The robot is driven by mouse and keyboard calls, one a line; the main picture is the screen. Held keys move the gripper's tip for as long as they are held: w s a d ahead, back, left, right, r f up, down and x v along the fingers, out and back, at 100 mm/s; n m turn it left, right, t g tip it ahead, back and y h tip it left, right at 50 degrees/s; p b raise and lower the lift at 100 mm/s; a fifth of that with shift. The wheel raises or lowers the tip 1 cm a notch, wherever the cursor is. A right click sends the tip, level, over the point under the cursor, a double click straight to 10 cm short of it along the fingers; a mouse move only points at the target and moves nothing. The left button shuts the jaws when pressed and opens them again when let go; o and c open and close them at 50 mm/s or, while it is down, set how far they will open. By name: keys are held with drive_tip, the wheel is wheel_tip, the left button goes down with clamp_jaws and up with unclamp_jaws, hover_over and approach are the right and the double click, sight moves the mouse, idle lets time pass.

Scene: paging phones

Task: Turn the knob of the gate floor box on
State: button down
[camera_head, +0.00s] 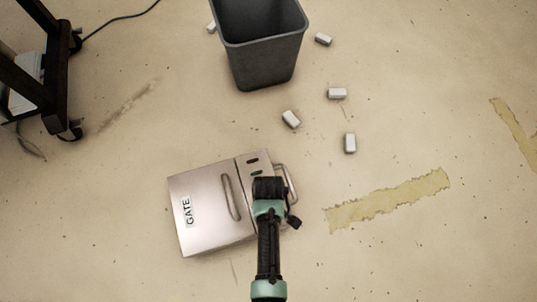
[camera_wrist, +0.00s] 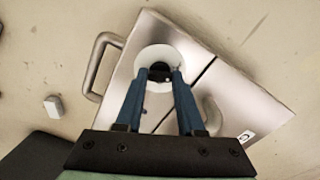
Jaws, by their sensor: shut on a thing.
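The gate floor box (camera_head: 200,213) is a flat silver metal box lying on the floor, with a "GATE" label on its left part and a raised bar handle. My gripper (camera_head: 270,187) is over its right part and hides the knob in the head view. In the wrist view, the box (camera_wrist: 222,85) lies under my gripper (camera_wrist: 160,75). Its two blue fingers are shut on the dark knob (camera_wrist: 160,68), which sits on a round white plate (camera_wrist: 152,56). The knob's exact angle is hard to read between the fingertips.
A metal loop handle (camera_head: 290,181) sticks out from the box's right side. A dark grey bin (camera_head: 262,60) stands behind it, with several small white blocks (camera_head: 350,143) around. A dark wheeled stand (camera_head: 52,80) is at the far left. The floor to the right is open, with worn tape (camera_head: 390,200).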

drive_tip(key=m+p, duration=0.1)
drive_tip(key=m, duration=0.1)
drive_tip(key=m+p, duration=0.1)
drive_tip(key=shift+r+m+p, duration=0.2)
drive_tip(key=shift+m+p, duration=0.1)
drive_tip(key=shift+m, duration=0.1)
drive_tip(key=m+p, duration=0.1)
drive_tip(key=m, duration=0.2)
drive_tip(key=shift+f+m+p, duration=0.1)
drive_tip(key=shift+m+p, duration=0.2)
drive_tip(key=shift+p, duration=0.1)
drive_tip(key=m+p, duration=0.2)
drive_tip(key=m, duration=0.4)
drive_tip(key=shift+f+m, duration=0.1)
drive_tip(key=shift+m, duration=0.2)
drive_tip(key=c, duration=0.5)
unclamp_jaws()
